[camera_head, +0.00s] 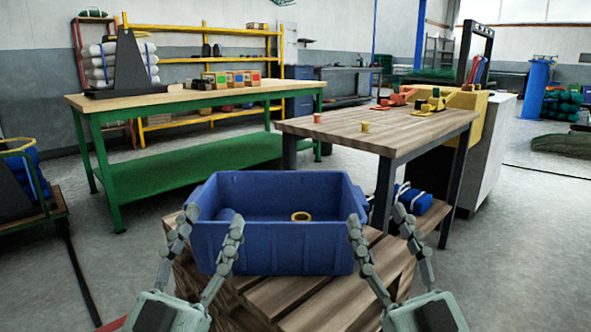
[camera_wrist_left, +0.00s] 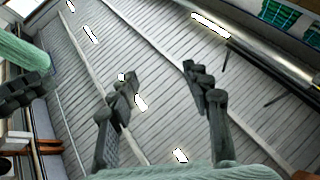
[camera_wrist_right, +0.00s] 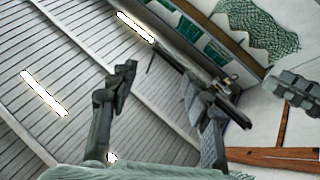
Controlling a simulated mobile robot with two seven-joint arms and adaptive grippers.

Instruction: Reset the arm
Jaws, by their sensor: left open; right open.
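My left gripper (camera_head: 212,227) is open and empty, with its fingers pointing up in front of the left part of the blue crate. My right gripper (camera_head: 377,222) is open and empty in front of the crate's right end. In the left wrist view my left gripper (camera_wrist_left: 158,85) is spread against the ceiling. In the right wrist view my right gripper (camera_wrist_right: 160,85) is spread the same way. Nothing lies between either pair of fingers.
A wooden table (camera_head: 400,133) with small parts stands at right. A green workbench (camera_head: 190,157) stands at back left.

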